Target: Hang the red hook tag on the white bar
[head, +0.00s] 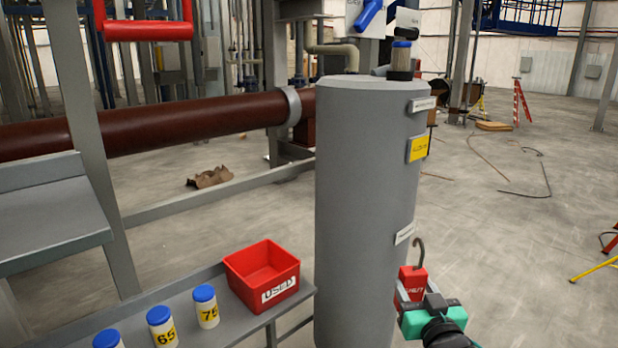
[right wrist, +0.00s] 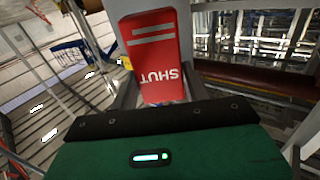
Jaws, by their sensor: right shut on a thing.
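The red tag (head: 412,279) has a dark curved hook (head: 420,252) pointing up and white lettering. My right gripper (head: 414,298) is shut on its lower part and holds it upright, at the lower right of the grey cylinder (head: 368,190). In the right wrist view the tag (right wrist: 152,55) reads SHUT upside down between the fingers of the right gripper (right wrist: 160,97); its hook is not visible there. I cannot pick out a white bar for certain in either view. My left gripper is not in view.
The cylinder carries white labels and a yellow label (head: 418,149). A red USED bin (head: 246,279) and several blue-capped bottles (head: 206,307) stand on a grey shelf (head: 235,325) at lower left. A brown pipe (head: 200,120) runs behind. Open floor lies to the right.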

